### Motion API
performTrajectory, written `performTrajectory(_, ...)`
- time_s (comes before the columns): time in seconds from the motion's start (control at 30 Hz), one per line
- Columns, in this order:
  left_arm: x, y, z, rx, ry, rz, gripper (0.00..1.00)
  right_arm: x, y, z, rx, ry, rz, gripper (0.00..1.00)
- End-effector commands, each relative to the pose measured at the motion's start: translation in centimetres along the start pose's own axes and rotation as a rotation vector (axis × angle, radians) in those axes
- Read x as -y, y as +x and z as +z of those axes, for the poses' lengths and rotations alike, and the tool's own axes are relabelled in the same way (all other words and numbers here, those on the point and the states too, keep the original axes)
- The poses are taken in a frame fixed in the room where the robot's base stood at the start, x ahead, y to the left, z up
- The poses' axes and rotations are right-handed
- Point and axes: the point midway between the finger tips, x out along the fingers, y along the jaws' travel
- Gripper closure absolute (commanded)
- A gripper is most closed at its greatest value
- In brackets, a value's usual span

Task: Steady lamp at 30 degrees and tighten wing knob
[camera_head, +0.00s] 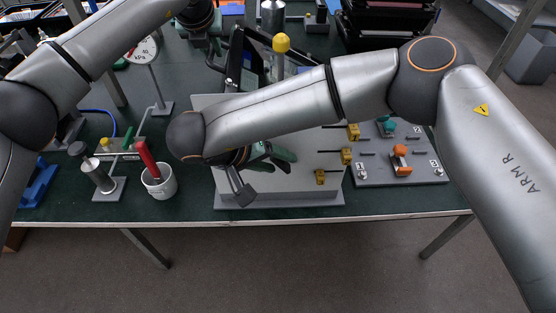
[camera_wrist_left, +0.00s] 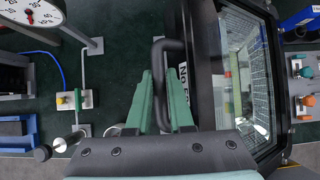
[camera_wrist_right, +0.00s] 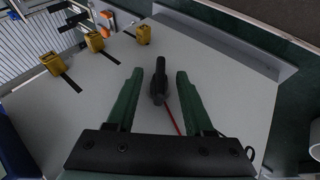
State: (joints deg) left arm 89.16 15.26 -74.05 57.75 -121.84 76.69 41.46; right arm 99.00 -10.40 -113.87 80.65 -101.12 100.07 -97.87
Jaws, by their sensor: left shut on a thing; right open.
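The floodlight lamp has a black frame (camera_wrist_left: 205,70) and a glass front (camera_wrist_left: 243,75). In the head view the lamp (camera_head: 236,62) stands tilted behind my right forearm, which hides much of it. My left gripper (camera_wrist_left: 163,78) is shut on the lamp's black bar handle (camera_wrist_left: 160,100). My right gripper (camera_wrist_right: 160,72) is open over the grey board. A dark knob-like piece (camera_wrist_right: 158,85) lies between its fingers, apart from both. I cannot tell whether it is the wing knob. In the head view the right gripper (camera_head: 272,155) is partly hidden by its wrist.
The grey board (camera_head: 285,183) carries yellow clips (camera_head: 346,155) along its right side. A panel with orange and green clamps (camera_head: 372,173) stands to the right. A white cup (camera_head: 160,187) with a red-handled tool and a dial gauge (camera_head: 142,50) stand to the left.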

Motion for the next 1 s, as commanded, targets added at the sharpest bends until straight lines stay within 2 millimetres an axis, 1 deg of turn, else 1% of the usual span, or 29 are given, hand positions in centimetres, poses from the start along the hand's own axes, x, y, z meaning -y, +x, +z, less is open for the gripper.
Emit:
performTrajectory(0.03,0.49,0.14,-0.35,-0.007,0.004,-0.008,1.0,0.02,0.41,0.07,0.001,-0.001,0.001,0.48)
performTrajectory(0.1,0.49,0.14,-0.35,-0.007,0.004,-0.009,1.0,0.03,0.7,0.08,0.001,-0.002,0.001,0.48)
performTrajectory(0.37,0.49,0.14,-0.35,-0.007,0.004,-0.009,1.0,0.03,0.82,0.05,0.0,-0.001,0.0,0.48)
performTrajectory(0.47,0.49,0.14,-0.35,-0.007,0.004,-0.009,1.0,0.02,0.8,0.05,0.0,-0.001,0.0,0.57)
performTrajectory(0.83,0.5,0.13,-0.34,-0.007,0.004,-0.009,1.0,0.03,0.77,0.03,0.0,0.0,0.0,0.98)
performTrajectory(0.87,0.5,0.13,-0.34,-0.007,0.004,-0.009,1.0,0.03,0.76,0.03,0.0,0.0,0.0,1.0)
performTrajectory(1.0,0.51,0.13,-0.34,-0.007,0.004,-0.009,1.0,0.03,0.75,0.03,0.0,0.0,0.0,1.0)
